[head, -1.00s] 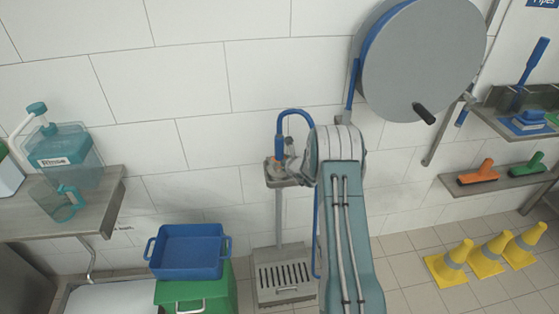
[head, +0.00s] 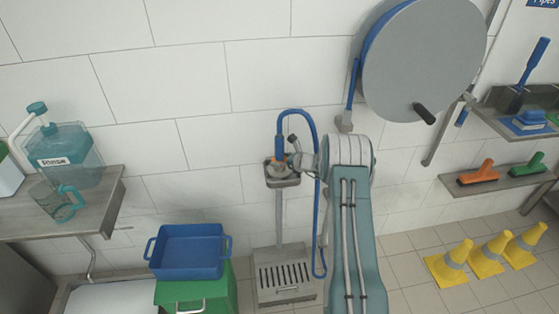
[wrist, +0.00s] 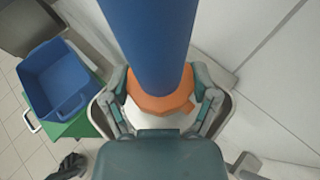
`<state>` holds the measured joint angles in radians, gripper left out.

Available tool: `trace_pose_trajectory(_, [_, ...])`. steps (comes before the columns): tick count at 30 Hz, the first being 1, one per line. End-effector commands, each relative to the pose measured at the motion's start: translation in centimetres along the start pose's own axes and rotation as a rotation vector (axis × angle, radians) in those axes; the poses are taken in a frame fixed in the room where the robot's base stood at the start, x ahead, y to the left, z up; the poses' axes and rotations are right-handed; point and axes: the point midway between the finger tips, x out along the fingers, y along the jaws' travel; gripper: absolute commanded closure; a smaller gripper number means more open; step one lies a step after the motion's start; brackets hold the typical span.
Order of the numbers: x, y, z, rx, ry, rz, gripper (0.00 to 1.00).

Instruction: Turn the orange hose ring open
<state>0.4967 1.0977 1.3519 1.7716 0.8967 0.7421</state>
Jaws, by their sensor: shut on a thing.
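The orange hose ring (wrist: 165,103) sits around the lower end of the blue hose fitting (wrist: 148,40) in the wrist view. My gripper (wrist: 162,108) has a finger on each side of the ring and is shut on it. In the head view the ring (head: 281,158) is a small orange patch above the grey holder (head: 282,178) on its post, with my gripper (head: 292,160) at its right. The blue hose (head: 312,125) loops up and over from the fitting and hangs down behind my arm. The ring's lower side is hidden by my gripper.
A hose reel (head: 425,60) hangs on the wall at upper right. A blue tub (head: 190,252) stands on a green bin (head: 205,292) left of the post. A shelf at left holds a rinse jug (head: 70,160) and a clear pitcher (head: 60,200). Yellow cones (head: 485,258) stand at right.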

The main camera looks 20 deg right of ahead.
Motion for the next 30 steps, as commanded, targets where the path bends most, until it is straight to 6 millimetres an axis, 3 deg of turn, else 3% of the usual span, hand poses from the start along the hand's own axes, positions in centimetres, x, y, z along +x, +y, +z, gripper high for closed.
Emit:
trace_pose_trajectory(1, [0.0, 0.0, -0.2, 0.002, 0.003, -0.001, 0.71])
trace_pose_trajectory(2, [0.0, 0.0, -0.2, 0.002, 0.003, -0.001, 0.19])
trace_pose_trajectory(3, [0.0, 0.0, -0.2, 0.002, 0.003, -0.001, 0.01])
trace_pose_trajectory(18, [-0.5, -0.1, 0.0, 0.001, 0.001, -0.002, 0.00])
trace_pose_trajectory(23, [-2.9, -0.1, 0.0, 0.002, 0.001, -0.004, 0.00])
trace_pose_trajectory(30, [-8.0, -0.2, -0.1, 0.002, 0.002, -0.005, 0.00])
